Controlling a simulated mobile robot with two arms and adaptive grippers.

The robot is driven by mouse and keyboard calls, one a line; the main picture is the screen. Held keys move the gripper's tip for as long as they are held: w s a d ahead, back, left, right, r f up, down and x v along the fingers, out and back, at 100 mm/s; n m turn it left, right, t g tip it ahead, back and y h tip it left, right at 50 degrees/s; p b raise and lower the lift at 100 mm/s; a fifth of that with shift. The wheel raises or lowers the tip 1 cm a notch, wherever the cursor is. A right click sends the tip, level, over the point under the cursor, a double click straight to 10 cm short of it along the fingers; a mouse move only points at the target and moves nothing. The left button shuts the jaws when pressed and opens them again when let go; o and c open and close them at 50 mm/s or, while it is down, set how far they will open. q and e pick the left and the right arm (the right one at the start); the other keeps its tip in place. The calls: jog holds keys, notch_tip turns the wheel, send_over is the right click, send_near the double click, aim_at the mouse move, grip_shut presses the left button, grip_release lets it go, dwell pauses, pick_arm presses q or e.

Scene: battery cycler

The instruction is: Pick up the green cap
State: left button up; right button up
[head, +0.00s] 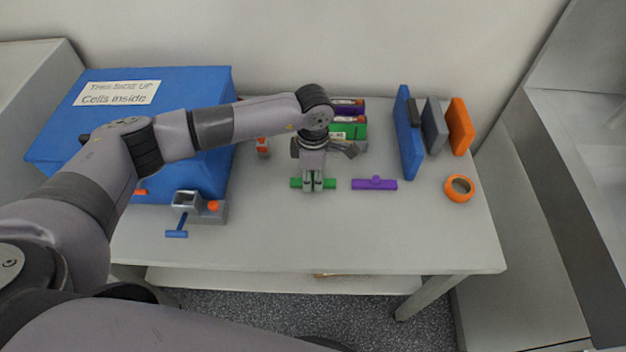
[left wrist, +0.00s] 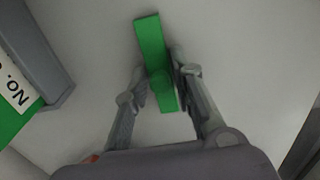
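The green cap (head: 329,184) is a narrow bar with a small knob at its middle. It lies at table level, left of a similar purple cap (head: 375,184). My left gripper (head: 313,186) points down over the green cap and hides its middle in the head view. In the left wrist view the green cap (left wrist: 150,38) runs between the two fingers of my left gripper (left wrist: 160,80). The pads lie close along both long sides, beside the knob, and look shut on it. I cannot tell any lift off the table. My right gripper is not in view.
Behind my left gripper stand a green box (head: 347,129) and a purple box. A big blue box (head: 190,90) fills the left. A grey fixture (head: 207,212) stands front left. Upright blue (head: 408,135), grey and orange panels and an orange ring (head: 459,188) are right. The table front is clear.

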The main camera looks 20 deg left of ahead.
pick_arm(q)
jog(key=c, duration=0.4)
